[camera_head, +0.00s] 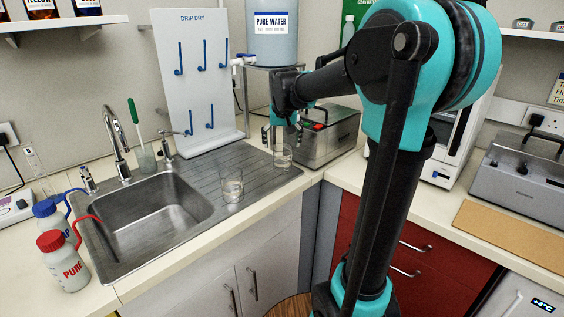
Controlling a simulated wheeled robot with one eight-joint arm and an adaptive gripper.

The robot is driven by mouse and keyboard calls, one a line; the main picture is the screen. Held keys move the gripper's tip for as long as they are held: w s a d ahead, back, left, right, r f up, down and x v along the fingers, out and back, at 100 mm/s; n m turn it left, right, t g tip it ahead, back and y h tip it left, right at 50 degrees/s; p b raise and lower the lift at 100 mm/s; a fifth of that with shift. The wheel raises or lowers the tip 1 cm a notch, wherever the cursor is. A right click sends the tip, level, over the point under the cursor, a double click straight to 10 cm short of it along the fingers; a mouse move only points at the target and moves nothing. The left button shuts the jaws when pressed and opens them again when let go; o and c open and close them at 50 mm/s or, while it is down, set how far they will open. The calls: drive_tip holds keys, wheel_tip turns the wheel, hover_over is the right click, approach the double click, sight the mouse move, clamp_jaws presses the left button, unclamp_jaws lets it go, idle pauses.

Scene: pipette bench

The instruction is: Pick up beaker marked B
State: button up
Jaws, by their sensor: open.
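Two clear glass beakers stand upright on the steel draining board. One beaker (283,157) is at the board's right end, and the other beaker (231,187) is nearer the sink bowl. No letter B can be read on either at this size. My gripper (283,142) points down with its fingers apart, just above the right-hand beaker. The fingertips are close to that beaker's rim. I cannot tell whether they reach down beside it. Nothing is held.
A grey metal bath (329,139) stands just right of the gripper. The pure water tank (272,35) is on a stand behind it. The drip-dry rack (193,85), tap (118,140) and sink bowl (145,215) are to the left. Two wash bottles stand at the left edge.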

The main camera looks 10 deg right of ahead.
drive_tip(key=x, duration=0.8)
drive_tip(key=shift+w+d, duration=0.15)
drive_tip(key=shift+d, duration=0.1)
drive_tip(key=c, duration=1.3)
